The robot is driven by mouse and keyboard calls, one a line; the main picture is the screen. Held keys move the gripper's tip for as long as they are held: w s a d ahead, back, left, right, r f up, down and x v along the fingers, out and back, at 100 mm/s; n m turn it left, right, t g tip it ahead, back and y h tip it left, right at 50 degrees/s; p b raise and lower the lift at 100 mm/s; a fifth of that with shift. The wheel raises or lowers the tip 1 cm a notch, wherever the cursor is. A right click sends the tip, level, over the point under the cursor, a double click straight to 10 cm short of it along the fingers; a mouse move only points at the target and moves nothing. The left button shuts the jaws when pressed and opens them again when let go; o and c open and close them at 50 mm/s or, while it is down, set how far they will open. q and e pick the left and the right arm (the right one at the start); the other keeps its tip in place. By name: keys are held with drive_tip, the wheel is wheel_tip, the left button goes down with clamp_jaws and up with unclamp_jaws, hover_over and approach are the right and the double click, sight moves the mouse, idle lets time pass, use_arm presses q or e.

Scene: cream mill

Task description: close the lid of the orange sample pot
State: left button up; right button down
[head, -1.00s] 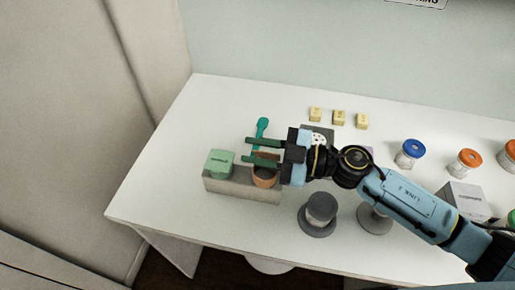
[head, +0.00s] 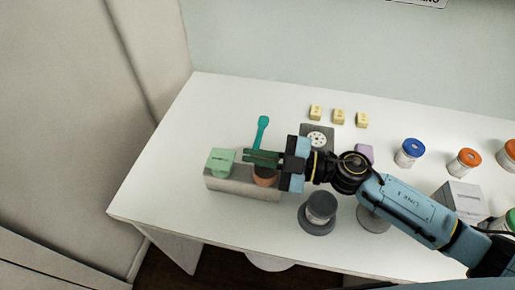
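The orange sample pot (head: 265,178) sits at the right end of a pale grey block (head: 228,186), towards the left of the table. Its upper part and lid are mostly hidden by my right gripper (head: 250,158), so I cannot tell the lid's angle. The gripper reaches in from the right, just over the pot's top. Its dark green fingers lie close together, and I see nothing clearly held between them. I cannot tell whether they touch the lid. My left gripper is not in view.
A green labelled pot (head: 220,161) stands left on the block. A teal scoop (head: 262,130) lies behind the fingers. A dark grey round weight-like object (head: 320,208) stands front right. Yellow cubes (head: 339,116) and lidded jars (head: 410,151) are further right. The table's left end is clear.

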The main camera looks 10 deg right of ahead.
drive_tip(key=shift+s+a+f+n, duration=0.1)
drive_tip(key=shift+s+f+n, duration=0.3)
drive_tip(key=shift+n, duration=0.65)
drive_tip(key=shift+s+a+f+n, duration=0.1)
drive_tip(key=shift+s+f+n, duration=0.25)
drive_tip(key=shift+n, duration=0.7)
drive_tip(key=shift+f, duration=0.1)
drive_tip(key=c, duration=2.1)
unclamp_jaws()
drive_tip(key=o, duration=0.5)
drive_tip(key=shift+c, duration=0.2)
wheel_tip(320, 180, up, 10)
drive_tip(key=p, duration=0.3)
